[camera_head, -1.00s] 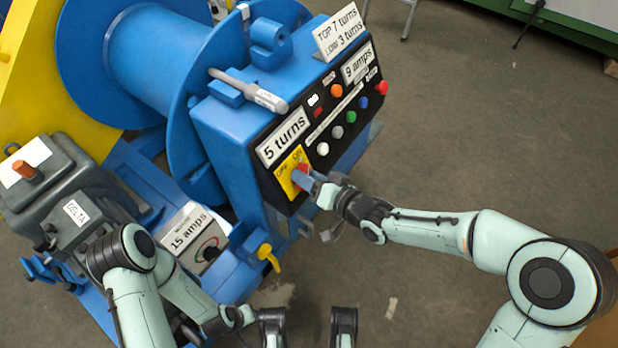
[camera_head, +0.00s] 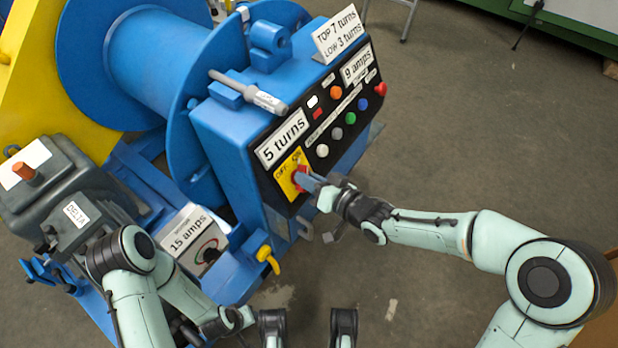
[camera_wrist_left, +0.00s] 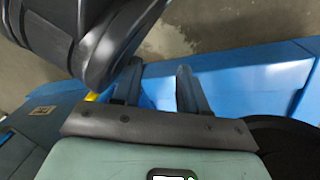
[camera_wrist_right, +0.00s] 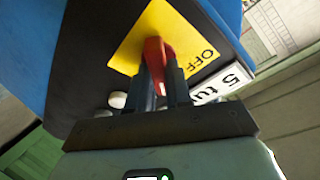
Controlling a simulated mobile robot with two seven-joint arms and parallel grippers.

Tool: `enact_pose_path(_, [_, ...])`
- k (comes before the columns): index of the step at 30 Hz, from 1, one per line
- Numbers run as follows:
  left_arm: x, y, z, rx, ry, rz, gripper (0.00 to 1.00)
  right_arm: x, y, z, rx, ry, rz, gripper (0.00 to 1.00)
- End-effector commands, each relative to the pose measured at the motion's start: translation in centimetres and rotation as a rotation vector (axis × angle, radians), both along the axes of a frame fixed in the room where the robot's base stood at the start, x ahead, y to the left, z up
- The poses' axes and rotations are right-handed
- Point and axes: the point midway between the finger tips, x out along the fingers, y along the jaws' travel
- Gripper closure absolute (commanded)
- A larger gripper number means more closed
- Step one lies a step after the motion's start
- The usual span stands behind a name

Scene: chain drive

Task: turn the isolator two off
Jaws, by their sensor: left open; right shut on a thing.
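A red rotary handle (camera_head: 301,176) sits on a yellow plate (camera_head: 285,180) at the lower end of the black control panel. The word OFF shows on the plate in the right wrist view (camera_wrist_right: 204,58). No label naming it isolator two is readable. My right gripper (camera_head: 313,182) is shut on this red handle; in the right wrist view the handle (camera_wrist_right: 156,55) stands between the fingertips. Which mark the handle points to is hard to tell. My left gripper (camera_wrist_left: 160,78) is open and empty, over blue framework in the left wrist view.
The blue panel box (camera_head: 220,140) carries several buttons and signs, including "5 turns" (camera_head: 283,139). A "15 amps" box (camera_head: 195,243) with a knob and a yellow handle (camera_head: 267,257) lie below. Grey floor is clear right of the panel.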

Motion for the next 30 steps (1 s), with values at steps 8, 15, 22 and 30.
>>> enact_pose_path(8, [0.6, -0.1, 0.5, 0.001, -0.019, -0.002, 0.57, 0.0, 0.0, -0.1, -0.116, -0.16, 0.1, 1.0])
enact_pose_path(15, [1.3, -0.2, 1.1, 0.002, -0.042, -0.003, 0.57, 0.0, 0.1, 0.0, -0.237, -0.326, 0.203, 1.0])
enact_pose_path(22, [2.1, -0.3, 1.9, 0.004, -0.071, -0.004, 0.57, 0.0, 0.1, 0.0, -0.353, -0.485, 0.301, 1.0])
enact_pose_path(30, [3.1, -0.5, 2.9, 0.005, -0.105, -0.006, 0.57, 0.0, 0.1, 0.0, -0.488, -0.67, 0.417, 1.0])
